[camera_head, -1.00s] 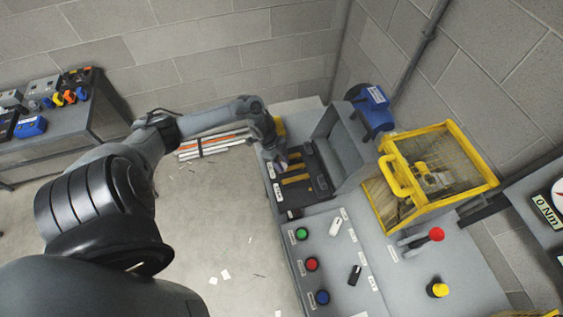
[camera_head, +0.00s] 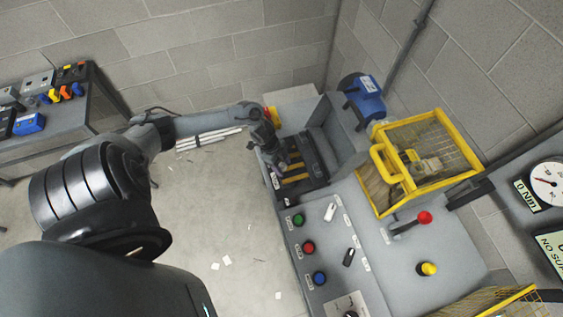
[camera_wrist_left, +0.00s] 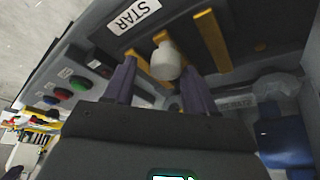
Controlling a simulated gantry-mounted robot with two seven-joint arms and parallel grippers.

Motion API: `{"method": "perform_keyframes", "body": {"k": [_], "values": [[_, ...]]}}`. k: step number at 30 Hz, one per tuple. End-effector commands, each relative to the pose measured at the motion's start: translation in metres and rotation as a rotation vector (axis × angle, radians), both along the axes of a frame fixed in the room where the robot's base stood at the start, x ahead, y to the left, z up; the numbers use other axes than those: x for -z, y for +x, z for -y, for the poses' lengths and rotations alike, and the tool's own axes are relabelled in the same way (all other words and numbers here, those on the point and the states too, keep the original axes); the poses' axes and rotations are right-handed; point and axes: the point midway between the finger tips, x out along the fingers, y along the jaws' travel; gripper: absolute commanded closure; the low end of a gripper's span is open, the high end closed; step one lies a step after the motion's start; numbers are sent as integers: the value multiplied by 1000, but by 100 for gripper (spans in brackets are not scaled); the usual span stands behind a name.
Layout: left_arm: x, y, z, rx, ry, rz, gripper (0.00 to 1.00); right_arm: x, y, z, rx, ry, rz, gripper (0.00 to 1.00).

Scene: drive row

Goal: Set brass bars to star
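The brass bars (camera_head: 295,178) lie in a dark recessed box at the bench's far left end. They also show in the left wrist view as yellow strips, one bar (camera_wrist_left: 212,40) clear to the right of my fingers. A STAR label (camera_wrist_left: 133,15) is on the box edge beyond the fingers. My left gripper (camera_head: 282,163) is over the box and partly covers it. In the left wrist view its fingers (camera_wrist_left: 157,75) are apart, with a pale rounded knob (camera_wrist_left: 166,60) between their tips. A gap shows left of the knob; contact on the right is unclear. My right gripper is not in view.
Green (camera_head: 298,219), red (camera_head: 308,247) and blue (camera_head: 319,278) buttons line the bench front. A yellow mesh guard (camera_head: 430,150), a red-knobbed lever (camera_head: 424,217) and a blue motor (camera_head: 362,92) stand right of the box. Open floor lies left.

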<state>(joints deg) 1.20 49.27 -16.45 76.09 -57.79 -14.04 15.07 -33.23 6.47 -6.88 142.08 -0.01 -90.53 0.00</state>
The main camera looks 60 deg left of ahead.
Motion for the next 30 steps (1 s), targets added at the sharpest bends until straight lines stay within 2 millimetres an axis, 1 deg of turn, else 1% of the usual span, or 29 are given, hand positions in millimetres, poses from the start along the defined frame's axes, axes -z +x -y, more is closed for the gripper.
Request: {"method": "perform_keyframes", "body": {"k": [9,14,17,27,30], "values": [[0,0,-2,-3,4,0,40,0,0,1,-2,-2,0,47],[-9,-2,-6,-2,6,2,40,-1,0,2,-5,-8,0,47],[-21,-5,-10,-1,6,1,40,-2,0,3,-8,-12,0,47],[-74,-18,-28,0,5,-1,40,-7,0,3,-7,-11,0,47],[-85,-21,-32,-1,5,-1,40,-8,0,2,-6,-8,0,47]]}}
